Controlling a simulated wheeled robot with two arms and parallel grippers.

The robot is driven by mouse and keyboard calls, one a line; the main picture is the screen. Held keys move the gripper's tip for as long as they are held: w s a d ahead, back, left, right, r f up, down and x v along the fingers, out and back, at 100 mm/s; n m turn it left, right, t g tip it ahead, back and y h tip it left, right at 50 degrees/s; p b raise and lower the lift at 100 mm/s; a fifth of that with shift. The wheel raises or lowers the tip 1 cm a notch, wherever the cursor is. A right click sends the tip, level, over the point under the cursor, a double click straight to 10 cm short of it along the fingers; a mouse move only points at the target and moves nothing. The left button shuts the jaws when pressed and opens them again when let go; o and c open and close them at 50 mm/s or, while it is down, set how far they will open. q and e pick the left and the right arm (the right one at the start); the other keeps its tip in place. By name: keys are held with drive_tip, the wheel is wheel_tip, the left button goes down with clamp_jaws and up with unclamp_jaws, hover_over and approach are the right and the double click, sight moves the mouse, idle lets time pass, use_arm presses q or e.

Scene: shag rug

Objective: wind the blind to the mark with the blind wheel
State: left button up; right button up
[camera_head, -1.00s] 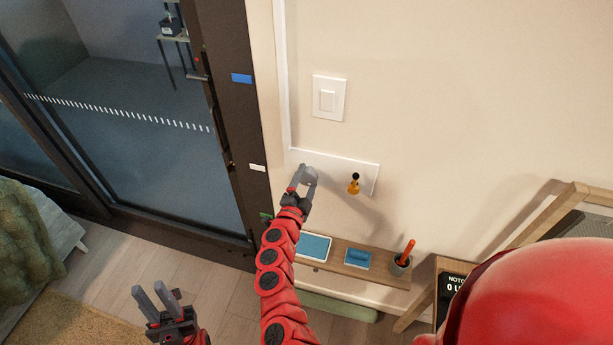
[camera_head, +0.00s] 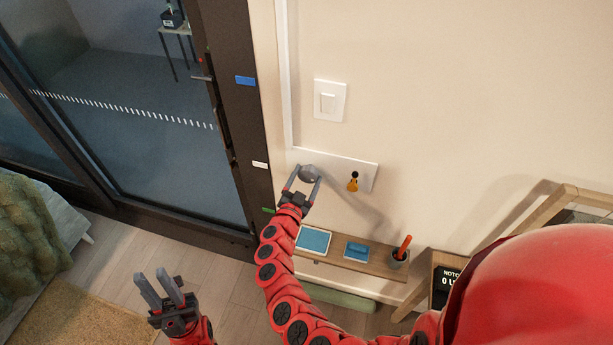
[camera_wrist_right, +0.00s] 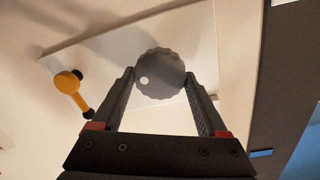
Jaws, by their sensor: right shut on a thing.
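The blind wheel is a grey, scalloped knob (camera_head: 308,173) on a white wall plate (camera_head: 335,166). In the right wrist view the wheel (camera_wrist_right: 160,70) shows a pale dot left of its centre. My right gripper (camera_head: 307,178) has one fingertip on each side of the wheel and is shut on it; the fingers also show in the wrist view (camera_wrist_right: 160,76). My left gripper (camera_head: 160,283) is open and empty, low over the floor. Blue (camera_head: 245,81), white (camera_head: 260,164) and green (camera_head: 268,210) tabs sit on the dark door frame. I cannot tell which is the mark.
A white switch (camera_head: 329,101) is above. A wooden shelf (camera_head: 379,267) below holds a tray, a blue item and a cup. A glass door (camera_head: 150,150) is left.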

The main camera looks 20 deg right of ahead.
idle(0.5)
drive_tip(key=o, duration=1.3)
drive_tip(key=shift+c, duration=0.2)
drive_tip(key=b+v, duration=0.5)
drive_tip(key=v, duration=1.2)
drive_tip(key=shift+s+a, duration=0.15)
drive_tip(key=shift+s, duration=0.05)
drive_tip(key=shift+f, duration=0.15)
